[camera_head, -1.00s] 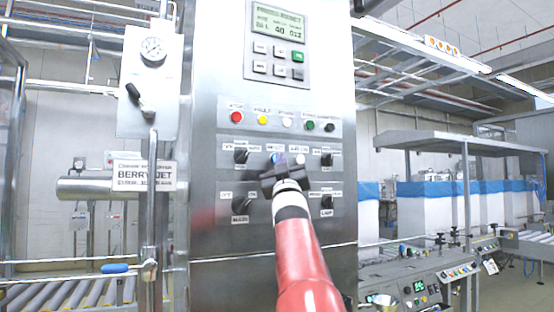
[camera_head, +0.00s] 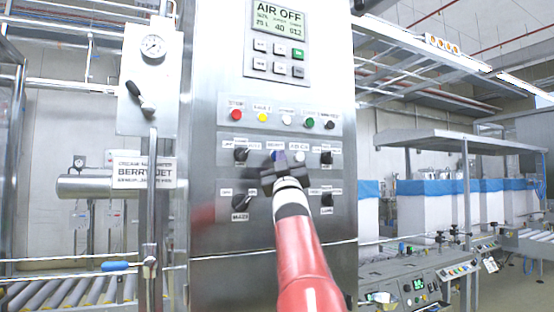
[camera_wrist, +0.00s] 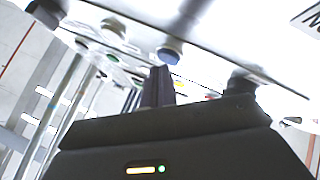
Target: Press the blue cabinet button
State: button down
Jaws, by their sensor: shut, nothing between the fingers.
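The steel cabinet (camera_head: 215,75) stands upright in front of me. Its blue button (camera_head: 274,155) is in the middle row of controls, mostly hidden behind my gripper (camera_head: 279,160) in the head view. My gripper is shut and empty, its fingers pointing at the cabinet face. In the wrist view the blue button (camera_wrist: 171,52) shows its blue cap just beyond and slightly right of the closed fingertips (camera_wrist: 159,72). They are very close to it; I cannot tell whether they touch. The cabinet display (camera_head: 278,22) reads AIR OFF.
A white button (camera_head: 300,157) sits right of the blue one. Black knobs (camera_head: 240,154) flank them, with more below. A row of coloured lights or buttons (camera_head: 262,117) runs above.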

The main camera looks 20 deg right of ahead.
jog(key=shift+s, duration=0.4)
jog(key=shift+s+d+b, duration=0.1)
jog(key=shift+s+b, duration=1.7)
jog(key=shift+s, duration=0.75)
